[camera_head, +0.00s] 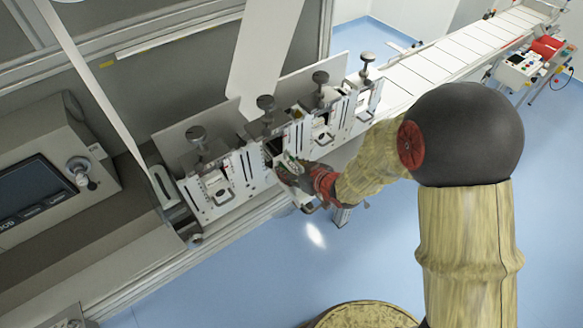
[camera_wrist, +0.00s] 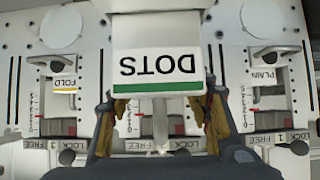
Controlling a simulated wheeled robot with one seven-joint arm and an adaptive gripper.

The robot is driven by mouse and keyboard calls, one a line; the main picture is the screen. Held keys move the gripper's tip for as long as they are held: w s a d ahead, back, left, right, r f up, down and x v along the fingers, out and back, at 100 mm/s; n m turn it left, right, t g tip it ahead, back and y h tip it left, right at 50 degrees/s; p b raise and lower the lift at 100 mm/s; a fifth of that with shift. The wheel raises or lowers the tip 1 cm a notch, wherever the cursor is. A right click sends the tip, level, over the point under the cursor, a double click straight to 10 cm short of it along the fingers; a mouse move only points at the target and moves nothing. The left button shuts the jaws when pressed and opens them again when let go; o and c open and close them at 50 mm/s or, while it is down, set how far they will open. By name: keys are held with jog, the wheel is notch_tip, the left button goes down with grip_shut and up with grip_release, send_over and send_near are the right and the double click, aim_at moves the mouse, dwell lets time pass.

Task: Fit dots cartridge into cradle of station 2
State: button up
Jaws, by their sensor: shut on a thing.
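The dots cartridge (camera_wrist: 158,60) is a white block with a DOTS label, upside down in the wrist view, and a green stripe. My gripper (camera_wrist: 160,108) is shut on it, with a finger at each side of its lower part. The cartridge is in front of the middle station, between the FOLD and PLAIN stations. In the head view my gripper (camera_head: 290,172) is at the second station from the left, station 2 (camera_head: 250,165). The cartridge and my gripper hide most of its cradle; I cannot tell whether the cartridge is seated.
The FOLD cartridge (camera_wrist: 62,85) and the PLAIN cartridge (camera_wrist: 268,75) sit in the neighbouring stations. Black knobs (camera_head: 265,103) stand above the stations. A white web (camera_head: 265,50) runs down behind them. A conveyor (camera_head: 460,50) extends at the back right; blue floor is open in front.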

jog(key=shift+f+b, duration=0.5)
jog(key=shift+f, duration=0.15)
jog(key=o, duration=1.8)
jog(key=shift+f, duration=0.1)
jog(key=v, duration=1.2)
